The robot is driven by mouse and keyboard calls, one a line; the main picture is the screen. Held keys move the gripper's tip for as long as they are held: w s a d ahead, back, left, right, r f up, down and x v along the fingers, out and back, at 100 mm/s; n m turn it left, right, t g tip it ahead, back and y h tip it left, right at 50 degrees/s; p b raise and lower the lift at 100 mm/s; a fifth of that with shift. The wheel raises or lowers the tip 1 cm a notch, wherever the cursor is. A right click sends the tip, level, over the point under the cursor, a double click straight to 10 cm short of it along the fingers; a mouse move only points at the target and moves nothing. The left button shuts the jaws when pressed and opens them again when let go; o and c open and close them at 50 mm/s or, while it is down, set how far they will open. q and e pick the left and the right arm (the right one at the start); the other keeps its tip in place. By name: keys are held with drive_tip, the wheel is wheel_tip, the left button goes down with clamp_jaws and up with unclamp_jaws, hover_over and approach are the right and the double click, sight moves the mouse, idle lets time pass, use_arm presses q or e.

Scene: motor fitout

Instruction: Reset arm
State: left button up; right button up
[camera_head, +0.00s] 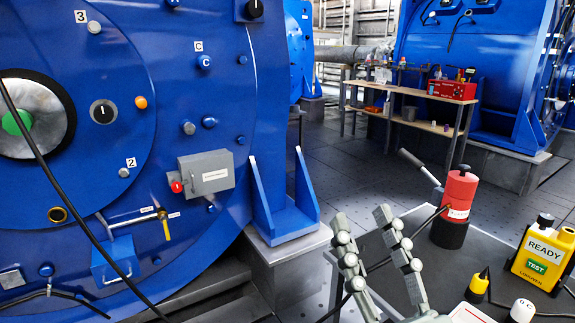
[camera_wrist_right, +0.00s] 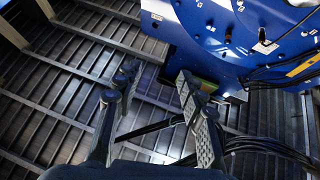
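My right gripper (camera_head: 362,217) is in the lower middle of the head view, in front of the small table. Its two grey jointed fingers point up and stand apart, with nothing between them. In the right wrist view the same gripper (camera_wrist_right: 158,76) has its fingers spread and empty, with the slatted floor and the blue machine behind them. My left gripper is in neither view.
A large blue motor (camera_head: 235,100) with a grey box (camera_head: 207,173) and a yellow-handled valve (camera_head: 165,228) fills the left. A red cylinder (camera_head: 459,192) and a yellow tester (camera_head: 543,255) stand on the table (camera_head: 400,270). A workbench (camera_head: 420,95) stands farther back.

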drive_tip(key=w+d+f+g+h, duration=0.25)
drive_tip(key=f+g, duration=0.25)
drive_tip(key=f, duration=0.6)
drive_tip(key=w+d+f+g+h, duration=0.1)
drive_tip(key=d+f+g+h, duration=0.25)
drive_tip(key=f, duration=0.65)
drive_tip(key=s+d+f+m+g+h, duration=0.1)
drive_tip(key=s+d+f+g+h, duration=0.1)
drive_tip(key=s+d+f+g, duration=0.4)
drive_tip(key=s+d+f+g+h, duration=0.2)
drive_tip(key=s+d+f+g, duration=0.25)
drive_tip(key=f, duration=0.45)
use_arm(q)
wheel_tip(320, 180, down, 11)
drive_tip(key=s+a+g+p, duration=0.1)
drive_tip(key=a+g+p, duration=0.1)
drive_tip(key=p, duration=0.3)
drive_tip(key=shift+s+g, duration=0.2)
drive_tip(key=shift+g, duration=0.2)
use_arm(e)
wheel_tip(320, 180, down, 10)
drive_tip(key=s+d+g, duration=0.1)
drive_tip(key=s, duration=0.1)
drive_tip(key=shift+d+f+m+g, duration=0.2)
drive_tip(key=shift+f+m+g, duration=0.05)
drive_tip(key=shift+m+g, duration=0.15)
